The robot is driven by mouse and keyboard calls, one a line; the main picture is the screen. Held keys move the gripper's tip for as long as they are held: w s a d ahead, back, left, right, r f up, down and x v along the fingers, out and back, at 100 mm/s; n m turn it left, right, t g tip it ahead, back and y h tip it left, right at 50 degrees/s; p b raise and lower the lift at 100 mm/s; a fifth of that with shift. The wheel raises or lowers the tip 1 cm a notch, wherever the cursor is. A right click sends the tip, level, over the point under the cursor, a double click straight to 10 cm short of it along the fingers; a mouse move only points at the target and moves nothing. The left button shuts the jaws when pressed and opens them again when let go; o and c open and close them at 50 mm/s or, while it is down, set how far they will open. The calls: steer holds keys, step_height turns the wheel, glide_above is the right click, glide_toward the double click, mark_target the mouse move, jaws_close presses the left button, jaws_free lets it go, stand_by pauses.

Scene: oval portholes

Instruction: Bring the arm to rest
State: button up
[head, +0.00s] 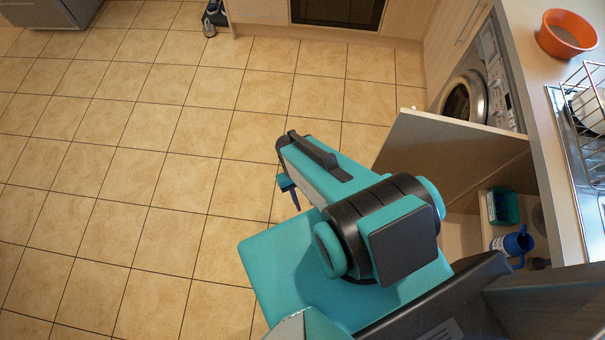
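My teal and dark grey arm reaches up from the bottom right over the tiled floor, bent at a thick joint. At its far end, a small part of my gripper (291,192) shows below the last arm link, pointing down toward the floor. The rest of the gripper is hidden behind the arm, so I cannot tell whether it is open or shut. No held object is visible.
An open cabinet door (450,150) stands just right of my arm. An orange bowl (567,34) and a dish rack (585,105) are on the counter (535,85). The floor (130,150) at left is clear.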

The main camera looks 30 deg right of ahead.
steer(key=shift+f+b, duration=0.85)
steer(key=shift+b, duration=0.05)
